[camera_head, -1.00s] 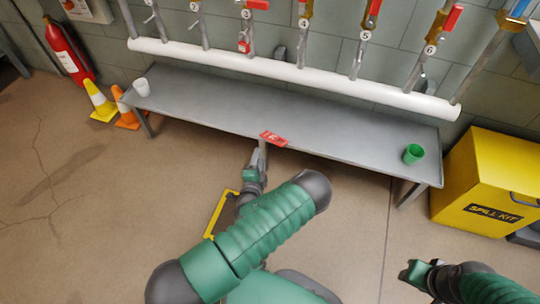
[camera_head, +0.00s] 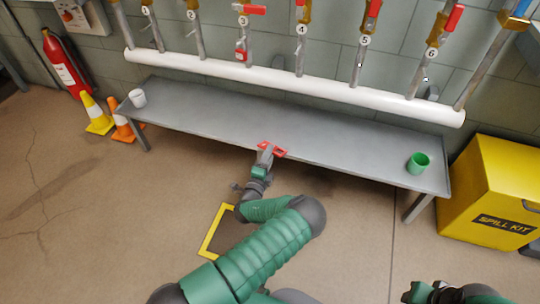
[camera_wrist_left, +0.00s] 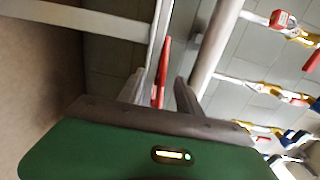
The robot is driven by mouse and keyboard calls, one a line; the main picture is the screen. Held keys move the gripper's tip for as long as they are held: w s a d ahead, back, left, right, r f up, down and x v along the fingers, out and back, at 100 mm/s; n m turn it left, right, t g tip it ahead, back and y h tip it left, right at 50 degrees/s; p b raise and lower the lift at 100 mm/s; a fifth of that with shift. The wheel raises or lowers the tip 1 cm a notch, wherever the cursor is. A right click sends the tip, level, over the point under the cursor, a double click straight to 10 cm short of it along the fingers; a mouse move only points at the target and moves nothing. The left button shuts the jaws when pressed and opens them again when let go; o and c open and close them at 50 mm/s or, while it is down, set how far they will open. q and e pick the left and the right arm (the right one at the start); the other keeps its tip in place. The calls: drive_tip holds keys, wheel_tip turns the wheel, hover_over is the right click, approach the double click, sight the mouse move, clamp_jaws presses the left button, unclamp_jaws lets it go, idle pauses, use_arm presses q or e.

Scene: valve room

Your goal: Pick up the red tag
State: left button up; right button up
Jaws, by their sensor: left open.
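The red tag (camera_head: 277,151) lies at the front edge of the grey bench (camera_head: 200,115), near its middle. My left gripper (camera_head: 266,151) is at that edge and hides part of the tag. In the left wrist view, the open fingers of the left gripper (camera_wrist_left: 160,86) stand on either side of the tag (camera_wrist_left: 162,72), which shows nearly edge-on. I cannot tell whether either finger touches it. My right gripper (camera_head: 420,292) is at the bottom right, partly cut off and away from the bench; its jaw state is unclear.
A white cup (camera_head: 137,97) and a green cup (camera_head: 418,163) stand at the bench's ends. A white pipe (camera_head: 290,87) with several valves runs behind. A yellow spill kit box (camera_head: 490,200) is right; cones (camera_head: 97,114) and an extinguisher (camera_head: 65,65) are left.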

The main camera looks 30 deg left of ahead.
use_arm(q)
clamp_jaws()
idle(0.6)
idle(0.4)
drive_tip(key=s+d+r+p, duration=0.1)
drive_tip(key=s+r+p, duration=0.2)
drive_tip(key=s+p, duration=0.3)
drive_tip(key=s+d+r+p, duration=0.2)
drive_tip(key=s+r+p, duration=0.2)
drive_tip(key=s+p, duration=0.2)
drive_tip(key=shift+s+r, duration=0.25)
drive_tip(key=shift+s, duration=0.55)
